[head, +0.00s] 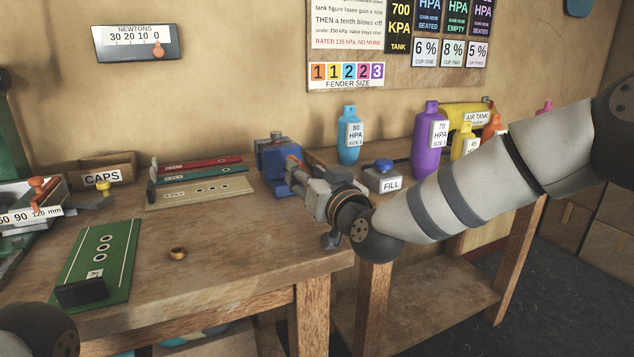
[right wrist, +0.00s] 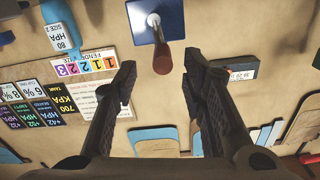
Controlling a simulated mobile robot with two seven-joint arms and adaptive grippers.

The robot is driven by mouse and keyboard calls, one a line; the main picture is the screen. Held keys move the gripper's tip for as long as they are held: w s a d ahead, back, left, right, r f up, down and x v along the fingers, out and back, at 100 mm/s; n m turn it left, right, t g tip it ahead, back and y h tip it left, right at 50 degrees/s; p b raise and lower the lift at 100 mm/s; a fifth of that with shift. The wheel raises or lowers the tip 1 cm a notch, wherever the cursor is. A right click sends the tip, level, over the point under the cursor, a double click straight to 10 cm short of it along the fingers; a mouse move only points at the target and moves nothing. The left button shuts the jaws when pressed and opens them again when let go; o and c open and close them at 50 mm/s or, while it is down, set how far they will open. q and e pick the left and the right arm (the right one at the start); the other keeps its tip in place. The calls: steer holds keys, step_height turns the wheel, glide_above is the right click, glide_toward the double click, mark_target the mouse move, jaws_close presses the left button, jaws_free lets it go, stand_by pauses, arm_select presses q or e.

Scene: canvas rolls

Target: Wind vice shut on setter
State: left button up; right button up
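The blue vice (head: 272,160) stands at the right end of the bench, with grey metal parts on top. My right gripper (head: 297,172) is at its near right side and partly covers it. In the right wrist view the vice shows as a blue block (right wrist: 143,28) with a pale round boss and a red-brown handle (right wrist: 162,60). The open fingers of the gripper (right wrist: 160,65) lie on either side of the handle's end, with a gap at each side. I cannot make out the setter or the jaw gap. My left gripper is not in view.
A green board (head: 118,245) with a black block and a small brass ring (head: 177,253) lie on the bench. Coloured strips (head: 205,172) and the CAPS box (head: 120,168) are behind. The FILL box (head: 382,180) and bottles (head: 428,145) stand right of the vice. The bench front is mostly clear.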

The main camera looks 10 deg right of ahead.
steer(key=v, duration=0.6)
